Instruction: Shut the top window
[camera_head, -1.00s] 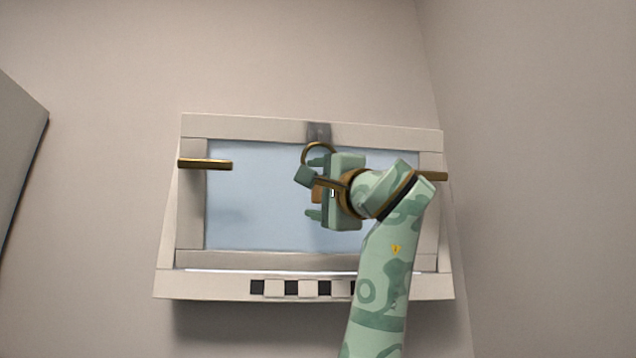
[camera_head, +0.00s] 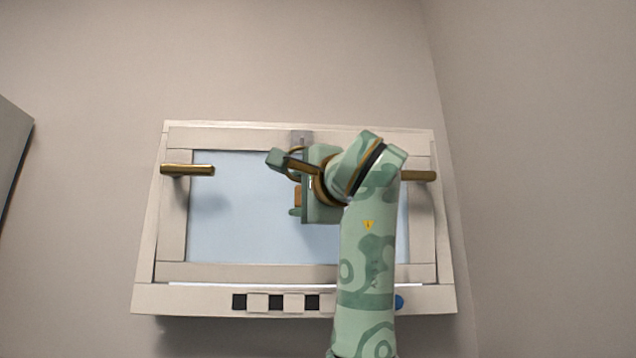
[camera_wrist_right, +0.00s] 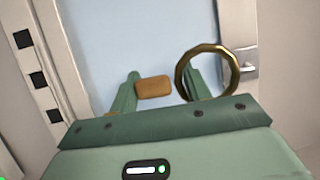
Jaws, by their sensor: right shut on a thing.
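The top window (camera_head: 245,270) is a pale frame with a light blue pane on the far wall, seen from below. It is unclear how far it stands open. My right gripper (camera_head: 293,186) is in front of the pane's upper middle. In the right wrist view its fingers (camera_wrist_right: 160,90) are on either side of a small brown block (camera_wrist_right: 153,87). A brass ring (camera_wrist_right: 207,76) encircles the view of one finger; whether that finger is through it cannot be told. A metal fitting (camera_wrist_right: 247,70) is on the frame beside it. My left gripper is out of view.
Brass bars stick out at the window's left (camera_head: 187,170) and right (camera_head: 420,176). Black and white squares (camera_head: 275,302) line the bottom edge, with a blue spot (camera_head: 399,302) to their right. A grey panel (camera_head: 12,165) stands at far left.

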